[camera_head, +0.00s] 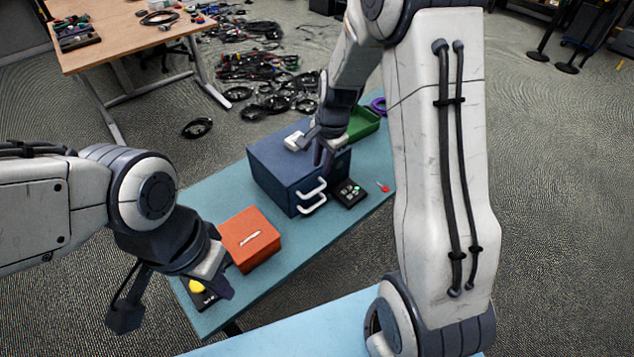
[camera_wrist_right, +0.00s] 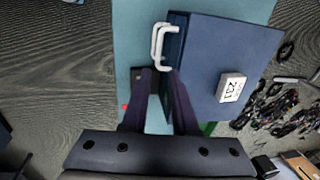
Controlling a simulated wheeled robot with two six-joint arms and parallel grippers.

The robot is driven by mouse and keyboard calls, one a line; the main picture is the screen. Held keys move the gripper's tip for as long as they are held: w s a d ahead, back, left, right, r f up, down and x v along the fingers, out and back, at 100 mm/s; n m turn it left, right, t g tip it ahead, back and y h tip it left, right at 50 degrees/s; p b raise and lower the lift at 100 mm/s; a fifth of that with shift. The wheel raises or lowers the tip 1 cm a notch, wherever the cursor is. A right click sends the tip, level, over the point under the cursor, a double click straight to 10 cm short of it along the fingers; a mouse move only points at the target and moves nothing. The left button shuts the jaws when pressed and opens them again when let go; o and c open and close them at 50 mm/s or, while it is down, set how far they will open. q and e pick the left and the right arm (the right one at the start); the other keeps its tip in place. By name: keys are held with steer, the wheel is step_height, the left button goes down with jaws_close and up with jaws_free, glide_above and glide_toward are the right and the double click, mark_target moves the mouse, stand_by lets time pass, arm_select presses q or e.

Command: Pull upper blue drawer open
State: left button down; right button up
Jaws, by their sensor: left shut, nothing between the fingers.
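The blue drawer box (camera_head: 278,172) stands on the teal table. Two white bar handles, the upper (camera_head: 312,188) and the lower (camera_head: 313,206), are on its front; both drawers look closed. My right gripper (camera_head: 322,163) hangs above the front edge of the box, pointing down. In the right wrist view its fingers (camera_wrist_right: 157,72) are apart, with the white handles (camera_wrist_right: 160,45) just beyond and between the tips; I cannot tell whether they touch. The blue box (camera_wrist_right: 220,60) is to the right there. My left gripper (camera_head: 222,284) is shut and empty beside the orange box.
A white label block (camera_head: 296,141) lies on the blue box. An orange box (camera_head: 250,238), a yellow-button box (camera_head: 198,291), a black button panel (camera_head: 348,193) and a green tray (camera_head: 364,123) share the teal table (camera_head: 205,200). Cables (camera_head: 265,75) litter the floor behind.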

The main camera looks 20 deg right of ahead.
mark_target(317, 189)
steer(key=f, duration=0.3)
steer(key=w+f, duration=0.1)
steer(key=f, duration=0.6)
steer(key=shift+w+a, duration=0.25)
steer(key=shift+w, duration=0.1)
jaws_close()
stand_by(0.9)
